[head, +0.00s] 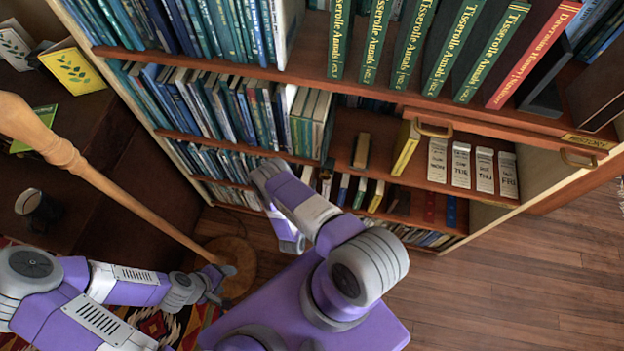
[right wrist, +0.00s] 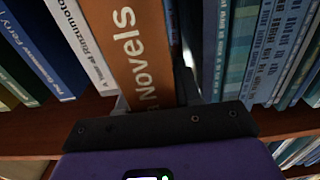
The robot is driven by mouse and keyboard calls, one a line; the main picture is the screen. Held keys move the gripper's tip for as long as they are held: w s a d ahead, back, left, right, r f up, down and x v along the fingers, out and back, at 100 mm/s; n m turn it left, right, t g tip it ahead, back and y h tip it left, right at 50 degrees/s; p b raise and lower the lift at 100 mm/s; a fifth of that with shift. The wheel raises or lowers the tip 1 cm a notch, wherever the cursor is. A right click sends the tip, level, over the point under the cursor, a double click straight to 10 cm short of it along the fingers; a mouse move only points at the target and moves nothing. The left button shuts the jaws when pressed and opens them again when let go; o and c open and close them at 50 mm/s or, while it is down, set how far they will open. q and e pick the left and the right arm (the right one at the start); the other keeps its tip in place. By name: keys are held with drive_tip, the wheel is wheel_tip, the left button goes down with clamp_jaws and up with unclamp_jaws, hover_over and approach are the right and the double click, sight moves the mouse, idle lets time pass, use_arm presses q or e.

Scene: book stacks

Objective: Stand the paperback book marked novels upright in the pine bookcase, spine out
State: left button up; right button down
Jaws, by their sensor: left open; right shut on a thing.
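The paperback book marked Novels (right wrist: 135,50) has an orange spine with white lettering and shows in the right wrist view. Its spine faces the camera, and it stands between a white book on its left and teal books on its right. My right gripper (right wrist: 155,98) is shut on the book near its lower end. In the head view the book and the right gripper's fingers are hidden behind my right arm, which reaches to the pine bookcase (head: 350,85). My left gripper (head: 222,284) is open and empty, low near the lamp base.
A wooden lamp pole (head: 70,155) slants across the left, with its round base (head: 232,268) on the floor. A dark desk with a mug (head: 38,208) stands at the left. Wooden floor (head: 500,290) is clear at the lower right.

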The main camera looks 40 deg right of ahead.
drive_tip(key=b+x, duration=0.1)
drive_tip(key=x, duration=0.5)
wheel_tip(320, 180, down, 7)
drive_tip(key=b, duration=0.3)
drive_tip(key=shift+d+r+b, duration=0.15)
drive_tip(key=shift+b, duration=0.25)
drive_tip(key=shift+w+d+f, duration=0.15)
drive_tip(key=shift+w+f, duration=0.05)
drive_tip(key=shift+r, duration=0.1)
drive_tip(key=c, duration=0.8)
unclamp_jaws()
drive_tip(key=shift+o, duration=0.2)
